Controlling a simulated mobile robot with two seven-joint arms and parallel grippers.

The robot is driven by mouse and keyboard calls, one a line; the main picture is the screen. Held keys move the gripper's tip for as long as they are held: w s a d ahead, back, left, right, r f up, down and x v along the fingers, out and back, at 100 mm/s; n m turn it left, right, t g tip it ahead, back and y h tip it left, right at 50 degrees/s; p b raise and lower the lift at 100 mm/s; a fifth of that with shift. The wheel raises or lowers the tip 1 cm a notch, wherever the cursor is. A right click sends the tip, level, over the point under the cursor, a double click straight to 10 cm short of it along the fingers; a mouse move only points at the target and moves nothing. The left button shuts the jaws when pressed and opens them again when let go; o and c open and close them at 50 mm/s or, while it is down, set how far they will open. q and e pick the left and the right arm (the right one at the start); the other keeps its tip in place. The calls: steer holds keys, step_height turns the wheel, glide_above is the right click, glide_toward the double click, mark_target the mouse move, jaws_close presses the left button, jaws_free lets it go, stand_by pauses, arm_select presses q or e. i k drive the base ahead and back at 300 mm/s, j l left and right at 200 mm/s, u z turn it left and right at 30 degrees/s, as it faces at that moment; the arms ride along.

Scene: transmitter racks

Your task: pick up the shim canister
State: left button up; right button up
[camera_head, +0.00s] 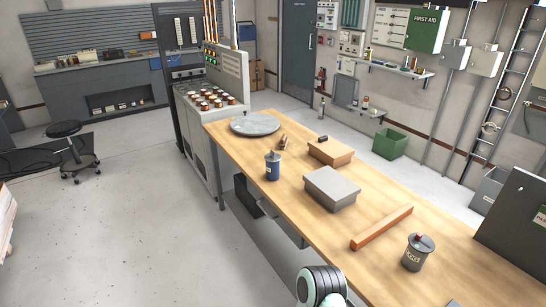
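Two lidded canisters stand upright on the wooden workbench (335,245). One is a blue canister (273,168) with a dark lid and a small pale label, near the bench's left edge. The other is a dark grey canister (415,254) with a red-topped lid and a white-lettered label, nearer to me at the right. Both labels are too small to read surely, so I cannot tell which one is the shim canister. Part of my own arm shows at the bottom centre, at the bench's near edge. Neither gripper's fingers are in view.
A grey box (331,188), a cardboard-brown box (330,151), an orange-brown bar (382,228) and a round grey plate (255,125) lie on the bench. A dark panel (520,222) stands at the right. A control console (212,97) adjoins the far end.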

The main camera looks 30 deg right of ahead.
mark_target(272, 165)
steer(key=i+z, duration=0.2)
steer(key=i, duration=0.3)
steer(key=i+j+z, duration=0.15)
steer(key=i, duration=0.35)
steer(key=i+j+z, duration=0.2)
steer(key=i, duration=0.25)
steer(key=i+l, duration=0.05)
steer(key=l, duration=0.05)
